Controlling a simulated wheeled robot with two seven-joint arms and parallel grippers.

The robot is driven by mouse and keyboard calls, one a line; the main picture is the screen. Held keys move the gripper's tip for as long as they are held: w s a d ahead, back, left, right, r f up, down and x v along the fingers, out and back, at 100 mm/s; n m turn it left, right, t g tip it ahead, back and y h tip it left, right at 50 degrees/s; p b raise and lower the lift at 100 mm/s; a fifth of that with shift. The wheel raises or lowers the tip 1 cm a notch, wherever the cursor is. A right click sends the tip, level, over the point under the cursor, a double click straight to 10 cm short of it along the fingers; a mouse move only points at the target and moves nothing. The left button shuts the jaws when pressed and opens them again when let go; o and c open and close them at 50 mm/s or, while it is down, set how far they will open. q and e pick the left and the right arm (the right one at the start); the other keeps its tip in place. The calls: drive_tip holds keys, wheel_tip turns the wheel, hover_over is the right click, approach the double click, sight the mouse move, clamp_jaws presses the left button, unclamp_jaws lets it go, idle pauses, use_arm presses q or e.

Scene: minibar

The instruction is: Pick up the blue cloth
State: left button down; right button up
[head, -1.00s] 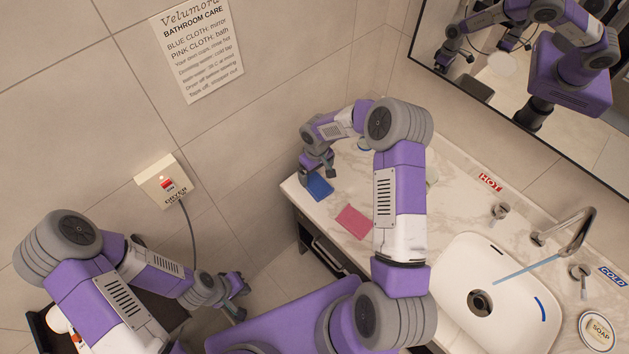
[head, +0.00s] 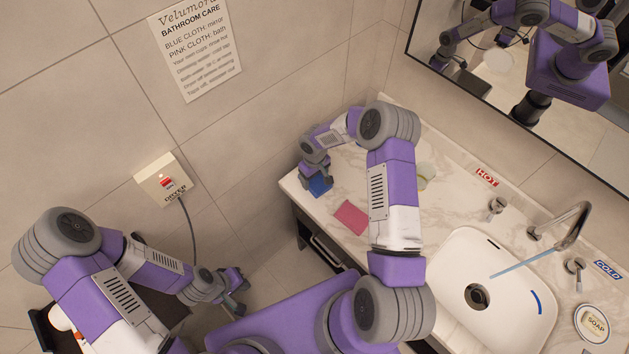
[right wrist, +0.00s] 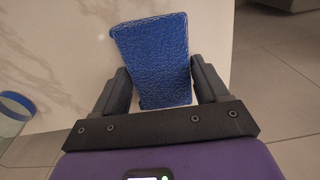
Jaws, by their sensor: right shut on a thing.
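The blue cloth (head: 320,187) lies at the left end of the marble counter, partly hidden by my right gripper (head: 318,180). In the right wrist view the blue cloth (right wrist: 153,58) sits between the two fingers of my right gripper (right wrist: 160,88), which is shut on it. The cloth appears at counter level; whether it is lifted cannot be told. My left gripper (head: 238,290) hangs at lower left, away from the counter and the cloth; its fingers are too small to read.
A pink cloth (head: 351,217) lies on the marble counter (head: 455,205) near its front edge. The white sink (head: 500,310) is at right, with water running from the faucet (head: 570,228). A soap dish (head: 592,325) stands at far right. A dryer box (head: 163,182) is on the wall.

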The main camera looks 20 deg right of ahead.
sight(315, 179)
wheel_tip(315, 179, up, 10)
drive_tip(key=shift+b, duration=0.35)
idle(0.4)
